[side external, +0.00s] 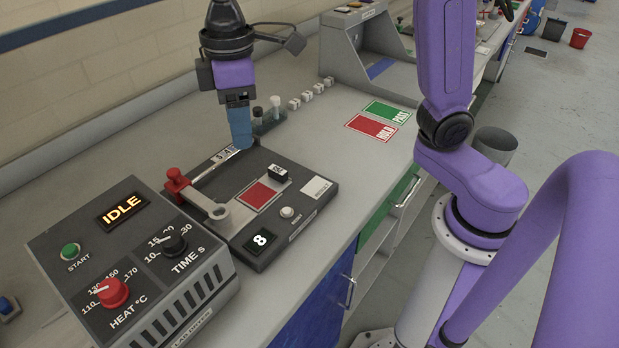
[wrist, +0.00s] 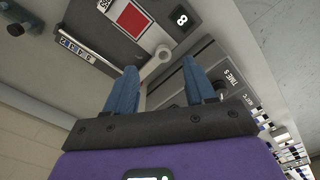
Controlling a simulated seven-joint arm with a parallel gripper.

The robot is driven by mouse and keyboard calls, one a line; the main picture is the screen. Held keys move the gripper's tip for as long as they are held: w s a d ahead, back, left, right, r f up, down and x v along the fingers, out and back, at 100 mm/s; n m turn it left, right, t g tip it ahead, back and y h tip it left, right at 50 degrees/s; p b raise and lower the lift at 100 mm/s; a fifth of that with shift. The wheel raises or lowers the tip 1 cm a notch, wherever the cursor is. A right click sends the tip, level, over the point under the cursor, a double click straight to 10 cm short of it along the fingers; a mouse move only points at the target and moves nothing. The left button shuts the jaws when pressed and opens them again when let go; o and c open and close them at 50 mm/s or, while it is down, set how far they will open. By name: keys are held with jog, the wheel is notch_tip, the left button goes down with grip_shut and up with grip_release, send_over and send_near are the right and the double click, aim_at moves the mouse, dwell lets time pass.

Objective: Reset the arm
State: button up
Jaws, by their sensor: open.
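A dark tester base (side external: 262,262) lies on the bench with a red square (side external: 258,195), a white button (side external: 287,212) and a display (side external: 261,240) reading 8. A grey metal arm (side external: 207,203) with a rounded end lies beside the red square; a red knob (side external: 177,182) stands at its left. The arm also shows in the wrist view (wrist: 157,62), between my fingers in the picture. A numbered strip (wrist: 88,55) runs along the base's edge. My gripper (side external: 241,147) points down above the base's back edge, open, with nothing between its blue fingers (wrist: 158,63).
A heat box (side external: 130,265) reading IDLE, with START button and two dials, stands front left. Small vials (side external: 273,108) and white cubes (side external: 307,94) stand behind my gripper. Green PASS (side external: 387,111) and red HOLD (side external: 371,128) cards lie right. Bench between is mostly clear.

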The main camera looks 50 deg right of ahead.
jog(key=s+d+f+n, duration=0.1)
jog(key=s+d+f, duration=0.3)
jog(key=s+d, duration=0.3)
jog(key=s+d+f, duration=0.5)
jog(key=s+d, duration=0.3)
jog(key=s, duration=0.4)
jog(key=shift+s+n, duration=0.4)
